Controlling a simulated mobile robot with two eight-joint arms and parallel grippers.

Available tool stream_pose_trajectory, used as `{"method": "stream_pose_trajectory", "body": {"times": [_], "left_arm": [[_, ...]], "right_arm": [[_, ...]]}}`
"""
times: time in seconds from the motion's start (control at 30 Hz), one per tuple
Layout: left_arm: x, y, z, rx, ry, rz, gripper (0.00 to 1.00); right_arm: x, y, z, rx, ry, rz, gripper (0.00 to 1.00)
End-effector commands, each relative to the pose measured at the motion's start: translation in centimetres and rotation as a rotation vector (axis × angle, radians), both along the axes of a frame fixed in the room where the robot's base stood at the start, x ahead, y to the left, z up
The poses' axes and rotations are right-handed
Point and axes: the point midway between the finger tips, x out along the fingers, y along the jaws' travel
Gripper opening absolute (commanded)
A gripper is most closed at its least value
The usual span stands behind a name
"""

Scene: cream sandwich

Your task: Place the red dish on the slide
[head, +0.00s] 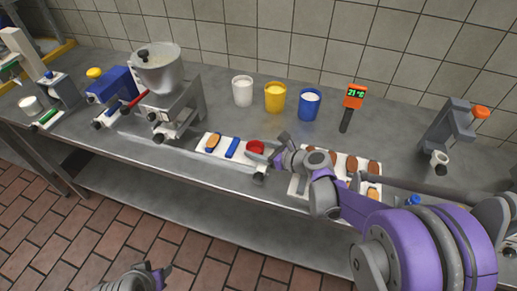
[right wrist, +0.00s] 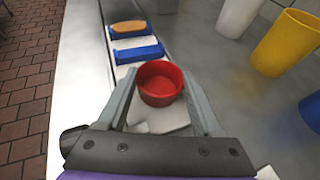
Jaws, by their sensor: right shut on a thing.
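The red dish (head: 255,147) is a small round empty cup. My right gripper (head: 262,152) is shut on it, with one finger on each side, as the right wrist view also shows the dish (right wrist: 160,97) between the fingertips. A white slide (head: 207,152) lies on the counter, bearing a brown oval piece in a blue holder (head: 212,143) and an empty blue holder (head: 232,148). The dish is at the right end of this row; whether it touches the slide cannot be told. My left gripper (head: 158,272) is low at the bottom edge, away from the counter, its opening unclear.
White, yellow (head: 275,97) and blue (head: 309,105) cups stand behind the dish. A white tray (head: 297,185) with several brown pieces lies under my right arm.

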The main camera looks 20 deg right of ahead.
Motion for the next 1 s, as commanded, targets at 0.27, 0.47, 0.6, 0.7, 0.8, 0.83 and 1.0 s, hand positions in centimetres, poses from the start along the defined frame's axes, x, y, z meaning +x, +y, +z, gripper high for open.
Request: {"method": "stream_pose_trajectory", "body": {"times": [0.27,0.47,0.6,0.7,0.8,0.83,1.0], "left_arm": [[0.0,0.0,-0.2,0.000,0.001,0.000,0.50],[0.0,0.0,-0.3,0.000,0.001,0.000,0.50],[0.0,0.0,-0.3,0.000,0.001,0.000,0.50],[0.0,0.0,-0.3,0.000,0.001,0.000,0.50],[0.0,0.0,-0.2,0.000,0.001,0.000,0.50],[0.0,0.0,0.0,0.000,0.000,0.000,0.50],[0.0,0.0,0.1,0.000,0.000,0.000,0.50]], "right_arm": [[0.0,0.0,-0.2,0.000,0.000,0.000,0.16],[0.0,0.0,-0.3,0.000,0.000,0.000,0.91],[0.0,0.0,-0.2,0.000,0.000,0.000,0.98],[0.0,0.0,-0.2,0.000,0.000,0.000,0.98],[0.0,0.0,-0.1,0.000,0.000,0.000,0.98],[0.0,0.0,0.0,0.000,0.000,0.000,0.98],[-1.4,-1.1,0.8,0.001,0.000,-0.004,0.98]]}}
